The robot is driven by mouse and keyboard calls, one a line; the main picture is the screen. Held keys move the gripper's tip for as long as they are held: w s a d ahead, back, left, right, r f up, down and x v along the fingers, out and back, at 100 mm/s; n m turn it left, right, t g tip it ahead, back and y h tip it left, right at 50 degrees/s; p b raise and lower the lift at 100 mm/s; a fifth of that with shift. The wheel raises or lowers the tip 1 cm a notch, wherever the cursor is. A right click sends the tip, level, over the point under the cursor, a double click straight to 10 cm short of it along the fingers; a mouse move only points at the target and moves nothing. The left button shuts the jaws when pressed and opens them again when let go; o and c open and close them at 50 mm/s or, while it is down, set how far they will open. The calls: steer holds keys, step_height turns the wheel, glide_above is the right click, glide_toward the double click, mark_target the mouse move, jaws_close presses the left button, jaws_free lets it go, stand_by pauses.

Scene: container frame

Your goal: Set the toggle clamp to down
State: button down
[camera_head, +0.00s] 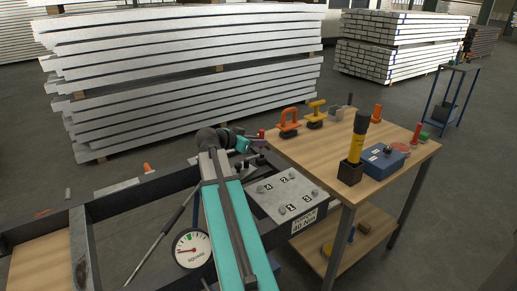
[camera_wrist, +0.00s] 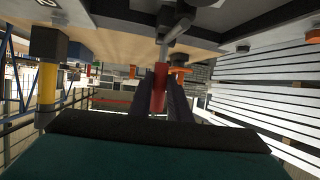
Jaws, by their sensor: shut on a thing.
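The toggle clamp shows in the wrist view with a grey metal body (camera_wrist: 176,22) and a red handle (camera_wrist: 158,98). My gripper (camera_wrist: 161,76) has its two dark fingers on either side of the red handle, shut on it. The handle runs from the metal body back between my fingers. In the head view my gripper (camera_head: 246,142) is at the far end of my teal arm, beside the numbered plate. There the arm and gripper hide most of the clamp, and I cannot tell the handle's angle.
A grey plate (camera_head: 286,194) with numbered bolts sits on the dark frame (camera_head: 140,187). A wooden table (camera_head: 328,160) to the right holds a yellow-and-black tool (camera_head: 358,138), a blue box (camera_head: 383,160) and orange-handled items. A round gauge (camera_head: 192,249) is at the front. Stacked beams stand behind.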

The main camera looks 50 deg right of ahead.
steer(key=shift+w+a+h+b, duration=0.25)
steer(key=shift+w+h+b, duration=0.15)
steer(key=shift+b, duration=0.2)
steer(key=c, duration=1.6)
jaws_free()
steer(key=shift+c, duration=0.2)
steer(key=shift+s, duration=0.1)
steer(key=v, duration=1.3)
steer(key=shift+a, duration=0.35)
steer(key=shift+r, duration=0.1)
